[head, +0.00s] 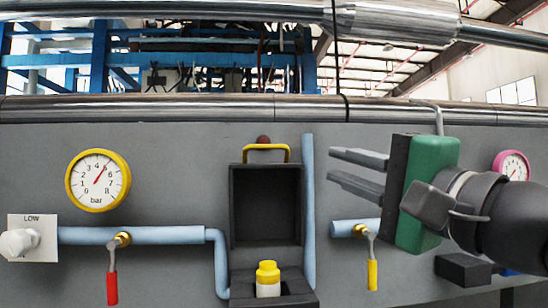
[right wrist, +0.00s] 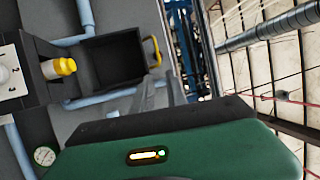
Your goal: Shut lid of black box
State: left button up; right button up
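The black box (head: 243,288) is at the bottom centre of the head view, with a white bottle with a yellow cap (head: 268,279) standing in it. Its lid (head: 267,205) is open and stands upright against the grey panel, with a yellow handle (head: 266,148) on its top edge. The right wrist view also shows the lid (right wrist: 112,60), the handle (right wrist: 152,51) and the bottle (right wrist: 58,68). My right gripper (head: 331,165) is to the right of the lid, apart from it, its fingers pointing left. It is open and empty. My left gripper is not in view.
A light blue pipe (head: 309,200) runs upright between the lid and my right gripper. Valves with a red handle (head: 112,288) and a yellow handle (head: 373,274) stick out either side. A yellow-rimmed gauge (head: 98,180) is at left. A metal rail (head: 200,108) crosses above.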

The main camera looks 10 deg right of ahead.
jog(key=p, duration=0.9)
send_near(264, 148)
jog(key=a+r, duration=0.1)
jog(key=w+p, duration=0.1)
jog(key=w, duration=0.1)
jog(key=w+r+p, duration=0.1)
jog(key=w+p, duration=0.1)
jog(key=w, duration=0.1)
jog(key=w+p, duration=0.1)
jog(key=w, duration=0.1)
jog(key=shift+w+d+r, duration=0.15)
jog(key=shift+d+r, duration=0.15)
jog(key=w+a, duration=0.1)
jog(key=w+a+p, duration=0.1)
jog(key=shift+w+a+f, duration=0.1)
jog(key=shift+w+a, duration=0.1)
jog(key=shift+w, duration=0.2)
jog(key=shift+s+a, duration=0.3)
jog(key=shift+a, duration=0.3)
jog(key=shift+s+a, duration=0.2)
jog(key=shift+a, duration=0.05)
grip_shut()
jog(key=shift+w+d, duration=0.15)
jog(key=shift+d, duration=0.25)
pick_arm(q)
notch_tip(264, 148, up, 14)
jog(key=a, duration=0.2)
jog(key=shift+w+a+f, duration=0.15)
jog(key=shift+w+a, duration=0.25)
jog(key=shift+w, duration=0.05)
